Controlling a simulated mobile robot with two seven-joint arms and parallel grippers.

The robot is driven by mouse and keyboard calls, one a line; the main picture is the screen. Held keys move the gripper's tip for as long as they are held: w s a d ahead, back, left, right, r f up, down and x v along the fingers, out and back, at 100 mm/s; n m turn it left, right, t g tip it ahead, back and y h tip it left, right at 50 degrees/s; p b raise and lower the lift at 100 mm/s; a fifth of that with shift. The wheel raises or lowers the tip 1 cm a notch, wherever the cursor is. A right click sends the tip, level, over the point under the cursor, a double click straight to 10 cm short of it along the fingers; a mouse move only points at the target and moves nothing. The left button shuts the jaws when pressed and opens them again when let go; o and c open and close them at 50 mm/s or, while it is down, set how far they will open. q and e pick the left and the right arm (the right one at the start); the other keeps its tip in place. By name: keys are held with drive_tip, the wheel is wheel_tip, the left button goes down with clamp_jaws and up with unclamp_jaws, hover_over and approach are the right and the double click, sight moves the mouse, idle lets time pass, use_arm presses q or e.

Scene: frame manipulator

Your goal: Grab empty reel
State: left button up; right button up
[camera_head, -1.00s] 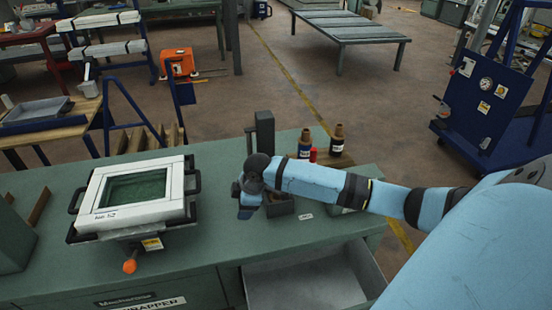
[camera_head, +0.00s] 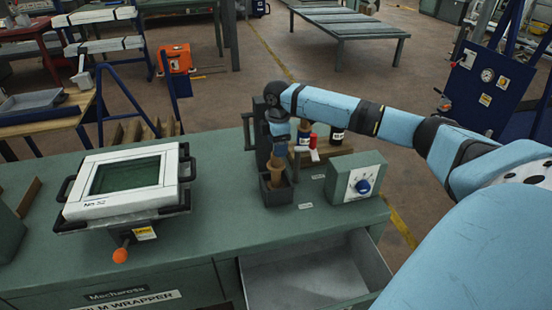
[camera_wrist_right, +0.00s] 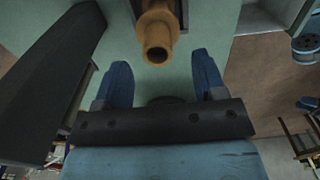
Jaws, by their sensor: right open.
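A tan spool-shaped reel (camera_head: 277,172) stands upright at a small dark open box (camera_head: 277,195) on the green bench. My right gripper (camera_head: 280,142) is at the top of this reel, with its fingers pointing down. In the right wrist view the reel (camera_wrist_right: 157,30) shows as a brown hollow tube. The two blue fingers of my right gripper (camera_wrist_right: 162,72) are spread apart on either side of its near end, with visible gaps. My left gripper is not in view.
A dark upright post (camera_head: 263,135) stands close behind the gripper. A green control box with a blue knob (camera_head: 362,187) is to the right. Bottle-like spools (camera_head: 337,137) stand behind. A white framed film wrapper (camera_head: 128,180) is at the left; an open drawer (camera_head: 310,275) is below.

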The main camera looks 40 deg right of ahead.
sight(276, 171)
drive_tip(key=shift+w+a+f+b, duration=0.1)
drive_tip(key=shift+w+f+b, duration=0.1)
drive_tip(key=shift+f, duration=1.4)
drive_tip(key=shift+w+f+b, duration=0.1)
drive_tip(key=shift+f+b, duration=0.05)
drive_tip(key=shift+f, duration=1.4)
drive_tip(key=shift+c, duration=0.4)
clamp_jaws()
drive_tip(key=shift+r, duration=0.15)
